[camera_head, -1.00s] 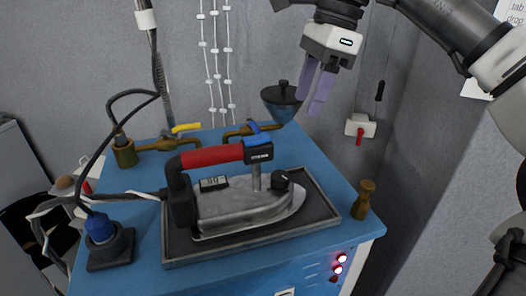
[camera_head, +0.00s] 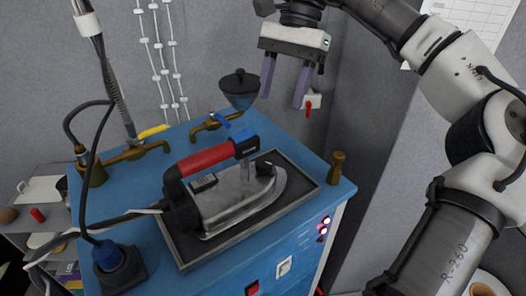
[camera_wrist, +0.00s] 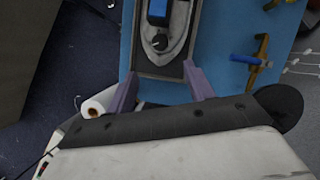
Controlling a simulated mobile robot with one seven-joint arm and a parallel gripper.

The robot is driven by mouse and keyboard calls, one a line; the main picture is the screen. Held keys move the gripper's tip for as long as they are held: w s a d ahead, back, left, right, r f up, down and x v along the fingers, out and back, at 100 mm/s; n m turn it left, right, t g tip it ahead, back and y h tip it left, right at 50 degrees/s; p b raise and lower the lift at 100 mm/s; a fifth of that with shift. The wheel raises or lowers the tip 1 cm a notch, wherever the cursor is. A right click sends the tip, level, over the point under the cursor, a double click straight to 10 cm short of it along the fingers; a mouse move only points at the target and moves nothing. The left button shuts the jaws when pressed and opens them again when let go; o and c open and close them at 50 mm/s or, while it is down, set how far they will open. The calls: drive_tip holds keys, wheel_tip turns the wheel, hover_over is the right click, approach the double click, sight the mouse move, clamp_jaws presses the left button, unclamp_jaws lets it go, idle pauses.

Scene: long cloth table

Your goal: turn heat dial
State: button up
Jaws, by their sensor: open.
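The steam iron (camera_head: 232,196) has a metal body, a red and black handle and a blue button. It lies on a dark tray (camera_head: 303,189) on the blue station. A small black dial (camera_head: 264,168) sits on top near the iron's tip. In the wrist view, this dial (camera_wrist: 160,42) shows with a light mark, ahead of my fingers and roughly between them. My gripper (camera_head: 284,98) is open and empty, with purple fingers, above the back right of the station, apart from the iron. Its fingers also show in the wrist view (camera_wrist: 161,80).
Brass taps (camera_head: 128,155) and a dark funnel (camera_head: 239,88) stand along the station's back edge. A wooden peg (camera_head: 337,166) stands at the right corner. A black cable and hose rise at the left. A red-levered wall switch (camera_head: 310,103) is behind my gripper.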

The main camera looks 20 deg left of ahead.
sight(265, 161)
drive_tip(key=x, duration=1.2)
drive_tip(key=shift+f, duration=0.45)
drive_tip(key=c, duration=1)
